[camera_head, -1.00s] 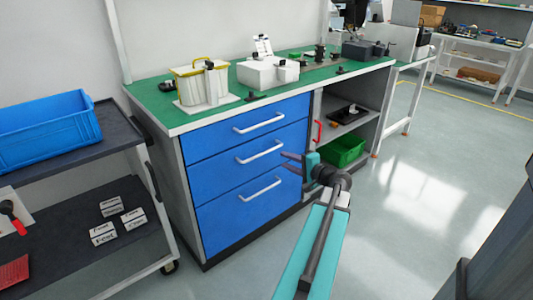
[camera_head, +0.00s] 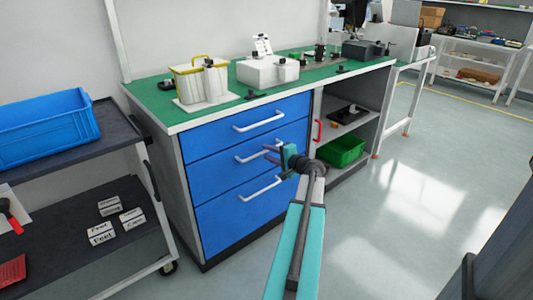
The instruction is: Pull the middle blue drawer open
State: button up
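The middle blue drawer (camera_head: 215,177) is in a workbench cabinet, between a blue drawer above and one below. Its front looks flush with the others. Its light bar handle (camera_head: 248,156) is partly hidden by my gripper at the right end. My gripper (camera_head: 270,154) is in front of the right part of this drawer, its fingers pointing left at the handle. Two dark fingers show with a gap between them, so it looks open. Whether the fingers touch or straddle the handle cannot be told.
The top drawer handle (camera_head: 258,121) and bottom drawer handle (camera_head: 253,188) are close above and below. A dark cart (camera_head: 60,157) with a blue crate (camera_head: 45,127) stands at the left. A green bin (camera_head: 343,151) sits in the open shelf at right. The floor in front is clear.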

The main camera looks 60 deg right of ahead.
jog(key=shift+x, duration=1.25)
